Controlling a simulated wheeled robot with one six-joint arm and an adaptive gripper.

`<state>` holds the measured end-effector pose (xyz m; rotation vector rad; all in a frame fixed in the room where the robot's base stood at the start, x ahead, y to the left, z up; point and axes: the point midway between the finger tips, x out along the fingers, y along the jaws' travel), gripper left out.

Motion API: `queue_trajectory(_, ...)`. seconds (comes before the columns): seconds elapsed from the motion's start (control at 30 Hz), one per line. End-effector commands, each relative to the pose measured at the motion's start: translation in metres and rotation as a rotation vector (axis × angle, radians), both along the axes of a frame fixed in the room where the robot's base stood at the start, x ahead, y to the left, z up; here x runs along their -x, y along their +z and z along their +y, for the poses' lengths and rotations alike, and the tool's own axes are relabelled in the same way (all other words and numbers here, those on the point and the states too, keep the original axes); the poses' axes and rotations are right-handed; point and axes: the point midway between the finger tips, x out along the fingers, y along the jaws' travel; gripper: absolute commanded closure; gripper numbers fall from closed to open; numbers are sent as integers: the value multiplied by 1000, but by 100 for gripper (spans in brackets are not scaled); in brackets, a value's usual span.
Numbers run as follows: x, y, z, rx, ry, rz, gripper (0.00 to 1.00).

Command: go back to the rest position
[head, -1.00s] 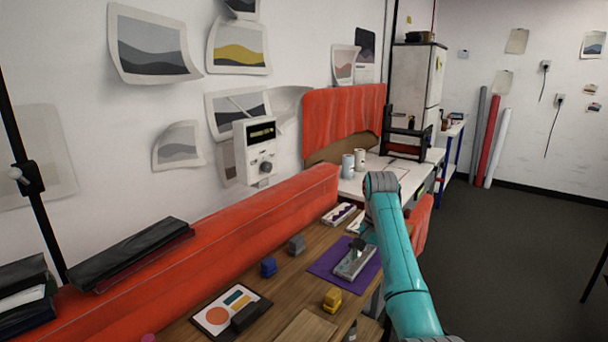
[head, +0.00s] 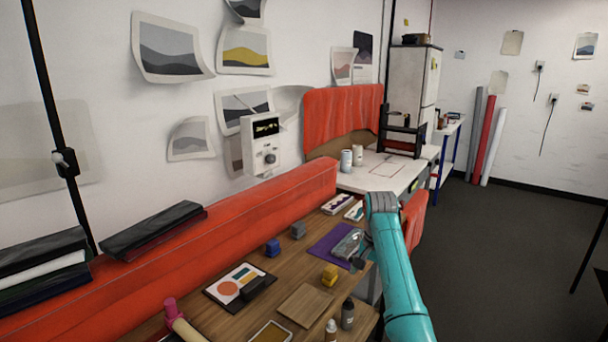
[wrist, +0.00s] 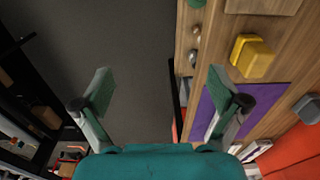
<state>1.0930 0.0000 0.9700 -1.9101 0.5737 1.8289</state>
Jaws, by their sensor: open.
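My gripper (wrist: 160,92) is open and empty in the wrist view, its two fingers wide apart with dark floor between them and the table's edge to the right. In the head view my teal arm reaches over the table's right edge, and a small dark part of my gripper (head: 357,264) shows beside the purple mat (head: 321,252). The mat also shows in the wrist view (wrist: 262,97), behind the right finger.
The wooden table holds a yellow block (head: 329,275), a blue block (head: 272,248), a grey block (head: 298,230), a wooden board (head: 305,305), a print (head: 232,283) and bottles (head: 347,313). An orange padded back (head: 200,240) runs behind. Open floor (head: 500,250) lies right.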

Motion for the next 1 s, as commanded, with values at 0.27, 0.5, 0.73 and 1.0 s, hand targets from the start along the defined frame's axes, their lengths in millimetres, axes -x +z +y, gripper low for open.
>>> queue_trajectory(0.27,9,-63,0,2,29,-55,3)
queue_trajectory(0.5,34,-152,0,9,73,-146,3)
queue_trajectory(0.73,76,-236,0,22,125,-254,3)
queue_trajectory(1.0,143,-310,0,44,183,-382,3)
